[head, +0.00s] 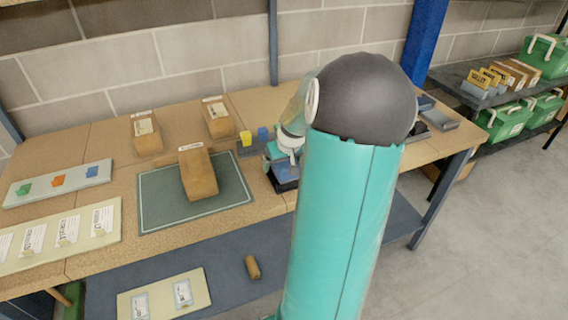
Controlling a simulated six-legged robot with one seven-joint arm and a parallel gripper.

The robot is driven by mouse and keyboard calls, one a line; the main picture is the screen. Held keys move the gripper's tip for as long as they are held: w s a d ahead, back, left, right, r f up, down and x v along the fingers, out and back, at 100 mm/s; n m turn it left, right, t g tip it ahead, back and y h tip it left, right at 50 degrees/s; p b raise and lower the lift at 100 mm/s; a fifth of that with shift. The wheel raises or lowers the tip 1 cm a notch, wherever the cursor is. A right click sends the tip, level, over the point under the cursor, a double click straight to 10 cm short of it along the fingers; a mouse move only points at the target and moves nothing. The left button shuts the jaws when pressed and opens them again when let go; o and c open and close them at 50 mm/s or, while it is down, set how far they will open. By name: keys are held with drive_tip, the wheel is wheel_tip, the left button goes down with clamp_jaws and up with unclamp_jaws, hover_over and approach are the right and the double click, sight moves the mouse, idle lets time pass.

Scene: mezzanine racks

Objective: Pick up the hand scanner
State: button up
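I cannot clearly make out the hand scanner in the head view. My teal arm with its dark rounded joint covers the middle right of the workbench (95,250). My gripper (284,160) is only partly seen at the left of the arm, low over the bench. Just below it is a small dark blue-black item (286,181), perhaps a tray or holder; I cannot tell whether the gripper touches it. The fingers are too small and too hidden to show whether they are open or hold anything.
A brown carton (199,176) sits on a green mat (155,207) left of the gripper. Two cartons (146,136) (218,120) stand behind. Yellow (246,138) and blue (263,134) pieces are near the gripper. A grey tray (438,120) lies at the bench's right end.

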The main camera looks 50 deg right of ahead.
drive_tip(key=shift+f, duration=0.25)
idle(0.4)
drive_tip(key=c, duration=1.2)
